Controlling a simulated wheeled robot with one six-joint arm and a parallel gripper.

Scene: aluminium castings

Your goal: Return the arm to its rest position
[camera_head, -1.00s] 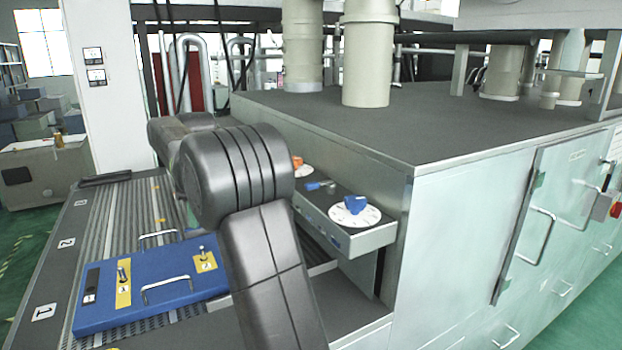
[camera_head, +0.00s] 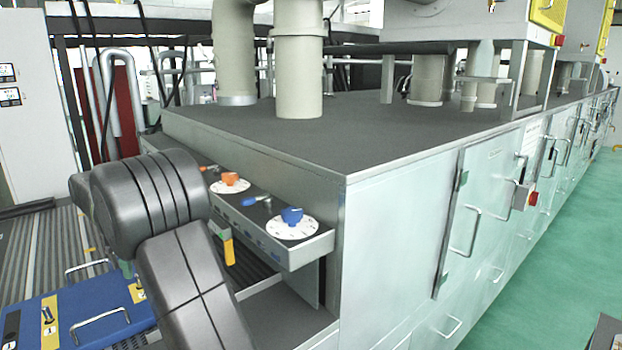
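My arm crosses the left half of the view as thick dark grey links, with a rounded ribbed elbow in front of the control shelf. My gripper is not seen; the arm links hide whatever lies behind them.
A grey-topped metal cabinet (camera_head: 340,135) fills the middle and right. Its shelf carries an orange knob (camera_head: 230,179) and a blue knob (camera_head: 292,215). A blue plate with handles (camera_head: 30,312) lies lower left. Green floor (camera_head: 540,265) is open at right.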

